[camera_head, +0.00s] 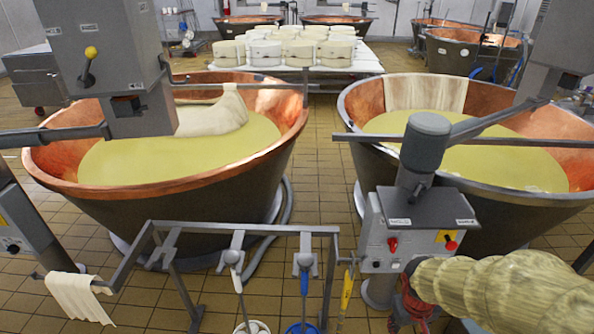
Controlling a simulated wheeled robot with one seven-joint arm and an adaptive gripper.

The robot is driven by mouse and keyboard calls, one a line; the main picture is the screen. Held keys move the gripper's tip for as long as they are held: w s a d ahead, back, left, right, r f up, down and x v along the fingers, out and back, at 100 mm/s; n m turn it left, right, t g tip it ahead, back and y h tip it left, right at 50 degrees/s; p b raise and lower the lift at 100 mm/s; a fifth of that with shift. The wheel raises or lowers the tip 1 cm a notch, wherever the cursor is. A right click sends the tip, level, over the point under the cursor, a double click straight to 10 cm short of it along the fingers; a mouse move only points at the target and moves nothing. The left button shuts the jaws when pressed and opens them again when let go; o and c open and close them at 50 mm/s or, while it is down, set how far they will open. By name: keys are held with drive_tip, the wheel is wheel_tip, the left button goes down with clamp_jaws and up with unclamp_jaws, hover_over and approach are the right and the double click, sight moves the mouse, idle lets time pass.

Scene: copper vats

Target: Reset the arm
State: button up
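My gripper is not in this view, and I can make out no part of my arm with certainty. Whether the gripper is open or shut is not shown. The head view looks down over a tiled floor (318,200) with copper vats. The task names no object.
Two large copper vats with pale yellow liquid stand left (180,155) and right (470,165). A grey rail (250,229) and a machine post (415,225) stand in front. A ribbed beige shape (510,290) fills the lower right. White cheese wheels (285,48) cover a table behind.

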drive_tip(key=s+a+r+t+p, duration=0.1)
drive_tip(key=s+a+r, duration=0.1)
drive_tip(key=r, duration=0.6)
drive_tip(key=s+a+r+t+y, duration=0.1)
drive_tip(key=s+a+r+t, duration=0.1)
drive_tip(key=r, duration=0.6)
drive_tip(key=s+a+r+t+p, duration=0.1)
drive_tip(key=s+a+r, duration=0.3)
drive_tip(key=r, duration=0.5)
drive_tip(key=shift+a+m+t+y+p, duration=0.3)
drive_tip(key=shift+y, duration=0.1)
